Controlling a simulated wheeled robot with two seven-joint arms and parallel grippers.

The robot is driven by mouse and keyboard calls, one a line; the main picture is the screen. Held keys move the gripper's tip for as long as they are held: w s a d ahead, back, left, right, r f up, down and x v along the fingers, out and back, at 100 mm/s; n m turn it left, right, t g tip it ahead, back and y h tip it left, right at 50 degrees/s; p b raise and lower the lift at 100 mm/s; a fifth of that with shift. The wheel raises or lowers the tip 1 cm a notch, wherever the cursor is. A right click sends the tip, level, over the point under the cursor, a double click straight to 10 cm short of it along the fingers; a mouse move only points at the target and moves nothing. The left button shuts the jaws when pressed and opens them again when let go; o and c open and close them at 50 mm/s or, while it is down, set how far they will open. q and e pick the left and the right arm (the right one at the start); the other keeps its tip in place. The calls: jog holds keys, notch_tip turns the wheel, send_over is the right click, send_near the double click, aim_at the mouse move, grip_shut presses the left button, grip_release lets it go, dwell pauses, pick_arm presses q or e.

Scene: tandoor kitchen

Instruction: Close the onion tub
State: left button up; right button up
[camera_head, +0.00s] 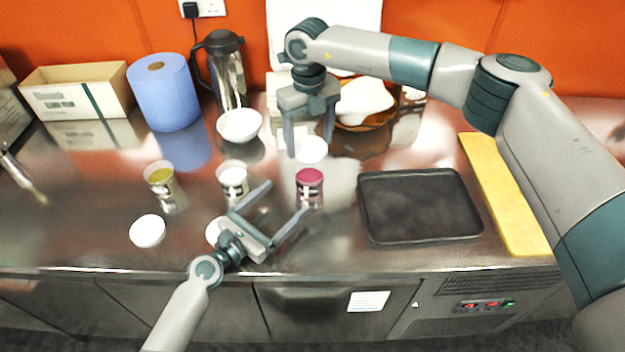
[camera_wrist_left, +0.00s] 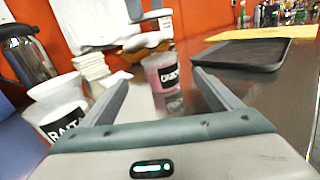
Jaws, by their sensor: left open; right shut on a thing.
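The onion tub (camera_head: 309,188) is a small clear tub with pink contents and a dark label, standing open and upright on the steel counter. It also shows in the left wrist view (camera_wrist_left: 162,73). My right gripper (camera_head: 310,150) is shut on a round white lid (camera_head: 313,150), behind and above the onion tub and apart from it. My left gripper (camera_head: 287,197) is open and empty, low in front of the onion tub. In the left wrist view the tub appears ahead between its fingers (camera_wrist_left: 160,80); I see no contact.
The open raita tub (camera_head: 233,182) and a tub with yellow-green contents (camera_head: 161,180) stand to the left. One white lid (camera_head: 147,231) lies in front; another (camera_head: 213,231) is partly behind my left gripper. A black tray (camera_head: 420,205) and yellow board (camera_head: 502,195) lie right.

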aim_at(318, 168)
pick_arm(q)
jog(key=shift+s, duration=0.1)
jog(key=shift+x, duration=6.05)
jog(key=shift+a, duration=0.1)
jog(key=c, duration=1.6)
pick_arm(e)
jog(key=shift+f, duration=2.45)
jog(key=shift+f, duration=0.9)
jog(key=shift+f, duration=0.5)
